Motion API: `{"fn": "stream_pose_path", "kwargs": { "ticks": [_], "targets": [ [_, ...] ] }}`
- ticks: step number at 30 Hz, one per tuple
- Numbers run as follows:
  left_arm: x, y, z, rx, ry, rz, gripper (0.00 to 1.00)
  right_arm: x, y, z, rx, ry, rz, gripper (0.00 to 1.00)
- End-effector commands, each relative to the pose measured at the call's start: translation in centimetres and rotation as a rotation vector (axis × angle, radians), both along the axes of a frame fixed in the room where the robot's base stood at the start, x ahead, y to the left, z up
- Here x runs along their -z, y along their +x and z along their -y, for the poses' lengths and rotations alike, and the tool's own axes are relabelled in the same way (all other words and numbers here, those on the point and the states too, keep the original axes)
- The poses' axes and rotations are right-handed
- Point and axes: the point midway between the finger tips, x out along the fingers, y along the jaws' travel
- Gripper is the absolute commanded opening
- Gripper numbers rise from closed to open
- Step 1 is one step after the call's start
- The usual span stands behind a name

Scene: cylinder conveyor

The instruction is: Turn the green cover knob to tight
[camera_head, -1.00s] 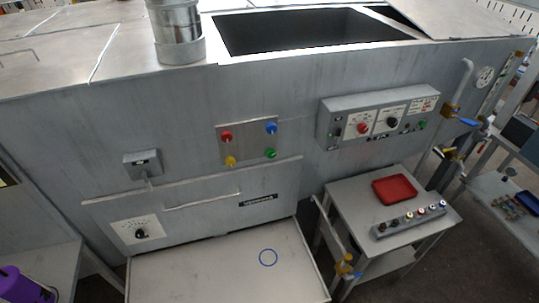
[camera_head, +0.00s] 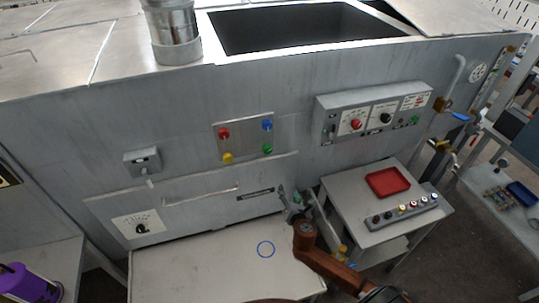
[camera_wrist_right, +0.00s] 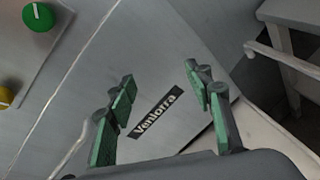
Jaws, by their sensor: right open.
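The green cover knob (camera_head: 267,149) is at the lower right of a square plate with several coloured knobs on the grey machine front. It also shows at the top left of the right wrist view (camera_wrist_right: 38,17), with a pale line across its face. My right gripper (camera_head: 289,198) is below and slightly right of the knob, apart from it. In the right wrist view my right gripper (camera_wrist_right: 160,75) is open and empty, its green-padded fingers on either side of the "Venlorra" label (camera_wrist_right: 156,112). My left gripper is not in view.
Red (camera_head: 224,133), blue (camera_head: 267,125) and yellow (camera_head: 227,157) knobs share the plate. A long handle (camera_head: 200,195) runs along the panel below. A small table (camera_head: 350,192) with a red tray (camera_head: 388,182) stands at right.

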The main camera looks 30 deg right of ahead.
Motion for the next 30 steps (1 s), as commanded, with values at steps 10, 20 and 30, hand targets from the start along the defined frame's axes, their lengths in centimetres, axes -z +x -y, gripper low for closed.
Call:
{"fn": "stream_pose_path", "kwargs": {
  "ticks": [10,20,30],
  "targets": [
    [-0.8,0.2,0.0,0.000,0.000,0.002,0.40,-14.3,5.3,-4.1,-0.261,-0.740,0.070,0.47],
    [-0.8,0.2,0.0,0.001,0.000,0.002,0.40,-14.5,9.8,-3.0,-0.261,-0.755,0.069,0.47],
    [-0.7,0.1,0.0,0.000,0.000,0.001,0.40,-14.4,12.7,-2.4,-0.263,-0.752,0.070,0.47]
  ]
}}
